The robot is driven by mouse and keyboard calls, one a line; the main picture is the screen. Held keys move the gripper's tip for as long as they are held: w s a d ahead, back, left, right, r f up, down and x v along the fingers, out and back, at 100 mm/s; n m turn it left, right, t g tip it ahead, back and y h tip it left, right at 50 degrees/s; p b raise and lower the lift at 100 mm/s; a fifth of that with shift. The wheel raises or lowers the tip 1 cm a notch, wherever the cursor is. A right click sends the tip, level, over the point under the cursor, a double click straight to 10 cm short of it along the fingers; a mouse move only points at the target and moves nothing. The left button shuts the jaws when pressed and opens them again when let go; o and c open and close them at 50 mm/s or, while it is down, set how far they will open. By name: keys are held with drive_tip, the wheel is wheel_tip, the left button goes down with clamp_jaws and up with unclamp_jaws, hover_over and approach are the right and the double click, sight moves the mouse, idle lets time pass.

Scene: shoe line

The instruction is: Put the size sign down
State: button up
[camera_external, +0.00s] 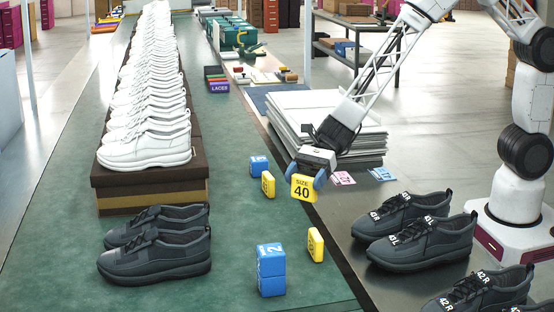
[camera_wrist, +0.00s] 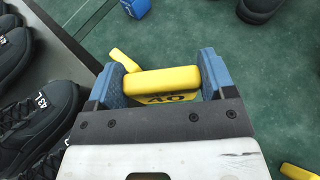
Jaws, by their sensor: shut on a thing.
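My gripper (camera_external: 306,174) is shut on the yellow size sign (camera_external: 303,188), which reads "SIZE 40" and is held upright with its face towards the outside camera. In the wrist view my blue fingertips (camera_wrist: 162,80) press on both ends of the sign (camera_wrist: 165,79), and its lower face is mostly hidden. The sign is over the right edge of the green table (camera_external: 215,215); I cannot tell whether it touches the surface. Other yellow signs (camera_external: 268,184) (camera_external: 315,245) and blue signs (camera_external: 258,166) (camera_external: 271,270) stand on the green top.
A dark pair of shoes (camera_external: 155,255) stands at the front left of the table, before white shoes (camera_external: 145,145) on brown boxes. Labelled dark shoes (camera_external: 420,240) stand on the grey surface at right. A stack of sheets (camera_external: 330,125) is behind my gripper. Green space lies left of the signs.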

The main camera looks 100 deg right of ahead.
sight(304, 199)
drive_tip(key=shift+f, duration=3.1)
drive_tip(key=shift+f, duration=0.15)
drive_tip(key=shift+f, duration=1.75)
drive_tip(key=shift+f, duration=0.15)
drive_tip(key=o, duration=0.9)
